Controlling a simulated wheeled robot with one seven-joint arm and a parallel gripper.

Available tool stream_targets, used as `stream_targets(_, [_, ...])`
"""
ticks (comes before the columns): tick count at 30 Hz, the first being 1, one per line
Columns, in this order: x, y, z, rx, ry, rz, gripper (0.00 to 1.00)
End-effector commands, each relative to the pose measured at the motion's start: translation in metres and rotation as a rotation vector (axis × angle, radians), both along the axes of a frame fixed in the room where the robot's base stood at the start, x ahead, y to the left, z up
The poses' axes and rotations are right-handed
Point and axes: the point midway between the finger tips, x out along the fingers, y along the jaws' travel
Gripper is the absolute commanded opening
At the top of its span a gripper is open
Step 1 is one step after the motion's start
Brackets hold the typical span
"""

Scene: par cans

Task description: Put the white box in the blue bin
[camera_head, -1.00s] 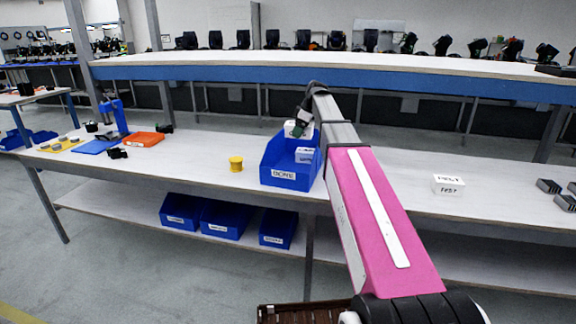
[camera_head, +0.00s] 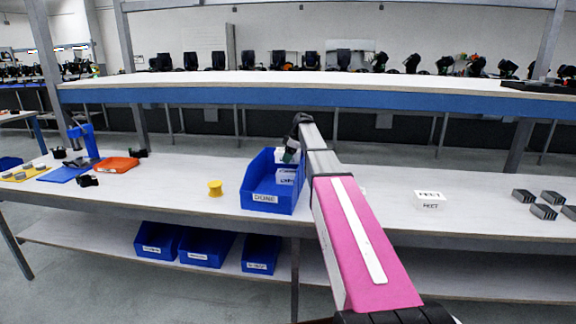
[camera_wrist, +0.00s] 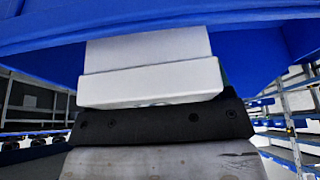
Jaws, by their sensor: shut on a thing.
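My gripper (camera_head: 290,157) is shut on a white box (camera_wrist: 152,85), which fills the middle of the wrist view. The gripper is over the back part of the open blue bin (camera_head: 262,200), and the bin's blue wall (camera_wrist: 275,45) spans the top of the wrist view. In the head view, a white labelled box (camera_head: 287,177) shows inside the bin, just below the gripper. My arm hides the bin's right side. I cannot tell whether the held box touches the bin.
A yellow spool (camera_head: 215,188) stands left of the bin. Another white labelled box (camera_head: 430,200) sits to the right, with several dark blocks (camera_head: 541,211) beyond. An orange case (camera_head: 117,165) lies at left. Blue bins (camera_head: 205,247) stand on the lower shelf.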

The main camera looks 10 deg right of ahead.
Motion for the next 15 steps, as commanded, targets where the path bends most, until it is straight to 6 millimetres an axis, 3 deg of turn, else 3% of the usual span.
stream_targets(10, [0.000,0.000,-0.038,0.000,0.001,-0.001,0.40])
stream_targets(15, [0.000,0.000,-0.040,0.000,0.000,0.000,0.40])
